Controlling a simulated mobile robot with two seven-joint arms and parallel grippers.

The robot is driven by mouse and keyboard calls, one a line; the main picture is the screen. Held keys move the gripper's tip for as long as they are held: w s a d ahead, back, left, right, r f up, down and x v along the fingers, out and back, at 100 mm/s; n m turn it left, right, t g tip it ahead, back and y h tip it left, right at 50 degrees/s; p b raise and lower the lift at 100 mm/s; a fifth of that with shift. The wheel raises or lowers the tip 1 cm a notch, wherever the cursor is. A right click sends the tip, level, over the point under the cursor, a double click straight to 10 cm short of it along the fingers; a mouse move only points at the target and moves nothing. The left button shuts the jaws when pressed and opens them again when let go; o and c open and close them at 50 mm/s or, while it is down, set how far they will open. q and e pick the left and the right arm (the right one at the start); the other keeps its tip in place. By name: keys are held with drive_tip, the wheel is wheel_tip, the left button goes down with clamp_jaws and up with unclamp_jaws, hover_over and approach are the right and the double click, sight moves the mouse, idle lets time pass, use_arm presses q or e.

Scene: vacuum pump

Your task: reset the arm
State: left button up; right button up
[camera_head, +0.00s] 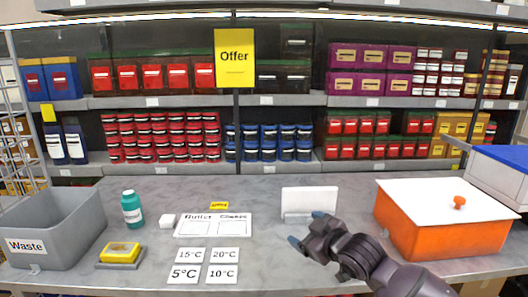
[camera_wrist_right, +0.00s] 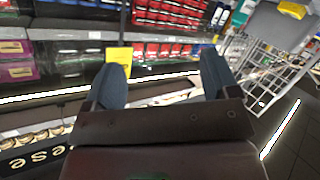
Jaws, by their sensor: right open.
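My right gripper (camera_head: 306,231) reaches in from the lower right in the head view, above the grey table (camera_head: 290,262). Its two blue-grey fingertips are apart, just below and beside a white upright card holder (camera_head: 309,201). The wrist view shows the right gripper (camera_wrist_right: 163,85) open, with nothing between its fingers; it faces the shelves. I cannot tell from the head view whether the fingers touch the holder. My left gripper is not in view.
The table holds a grey Waste bin (camera_head: 40,252), a green bottle (camera_head: 132,208), a yellow sponge (camera_head: 120,250), a labelled white board (camera_head: 213,226), temperature cards (camera_head: 189,273) and an orange box (camera_head: 420,228) with a white lid. Stocked shelves (camera_head: 275,99) stand behind.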

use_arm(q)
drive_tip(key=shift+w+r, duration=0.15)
use_arm(e)
drive_tip(key=s+d+f+m+h, duration=0.2)
drive_tip(key=s+d+f, duration=0.3)
drive_tip(key=s+f, duration=0.4)
drive_tip(key=s+d+f+m+g+h, duration=0.1)
drive_tip(key=s+d+f+m+h, duration=0.2)
drive_tip(key=s+d+f, duration=0.3)
drive_tip(key=s+d+f+m+h, duration=0.3)
drive_tip(key=s+d+f+m, duration=0.2)
drive_tip(key=s+f, duration=0.8)
drive_tip(key=s+d, duration=0.1)
drive_tip(key=s, duration=0.4)
drive_tip(key=shift+s, duration=0.2)
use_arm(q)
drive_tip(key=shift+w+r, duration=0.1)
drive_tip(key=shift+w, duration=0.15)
use_arm(e)
drive_tip(key=shift+f, duration=0.1)
